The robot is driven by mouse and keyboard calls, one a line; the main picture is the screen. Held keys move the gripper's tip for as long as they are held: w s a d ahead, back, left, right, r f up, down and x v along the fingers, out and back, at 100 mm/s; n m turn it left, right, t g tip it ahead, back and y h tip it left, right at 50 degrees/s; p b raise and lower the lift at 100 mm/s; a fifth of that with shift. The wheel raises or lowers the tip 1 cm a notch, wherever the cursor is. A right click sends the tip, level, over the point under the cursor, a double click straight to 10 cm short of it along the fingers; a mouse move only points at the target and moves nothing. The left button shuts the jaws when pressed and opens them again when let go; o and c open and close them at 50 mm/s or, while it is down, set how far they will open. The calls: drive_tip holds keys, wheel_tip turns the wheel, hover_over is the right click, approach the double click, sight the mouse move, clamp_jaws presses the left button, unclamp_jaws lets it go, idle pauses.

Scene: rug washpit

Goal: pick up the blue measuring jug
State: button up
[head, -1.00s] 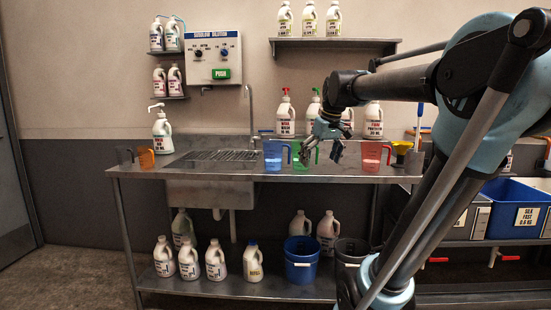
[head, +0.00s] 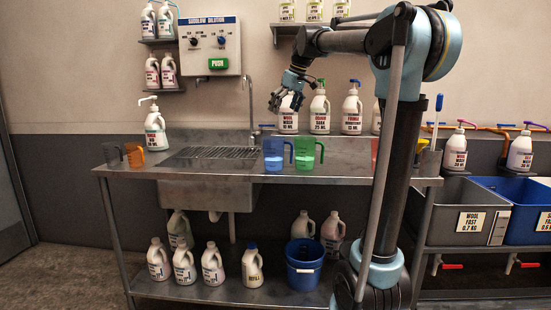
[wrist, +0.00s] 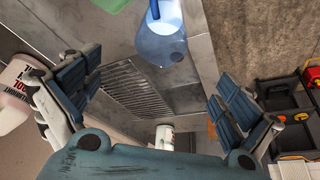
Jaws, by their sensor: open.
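The blue measuring jug (head: 273,154) stands upright on the steel counter (head: 345,172), right of the sink's ribbed drain area. It also shows in the wrist view (wrist: 160,42) at the top, seen from above, beyond the fingers. My gripper (head: 283,104) is open and empty, above and slightly behind the jug in the head view. In the wrist view its two fingers (wrist: 160,108) are spread wide with nothing between them. The jug is apart from the fingers.
A green jug (head: 306,154) stands close right of the blue one; a red jug (head: 375,150) is mostly behind my arm. Orange (head: 134,156) and dark (head: 112,154) jugs stand at the left. Pump bottles (head: 319,110) line the back. A tap (head: 251,100) rises by the sink.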

hover_over(279, 154)
drive_tip(key=w, duration=0.3)
wheel_tip(279, 154, down, 8)
drive_tip(key=x, duration=0.5)
drive_tip(key=shift+s+a+f, duration=0.1)
drive_tip(key=shift+s+f, duration=0.25)
drive_tip(key=shift+f, duration=0.05)
drive_tip(key=shift+c, duration=0.4)
drive_tip(key=c, duration=1.7)
drive_tip(key=shift+o, duration=0.2)
drive_tip(key=shift+r, duration=0.1)
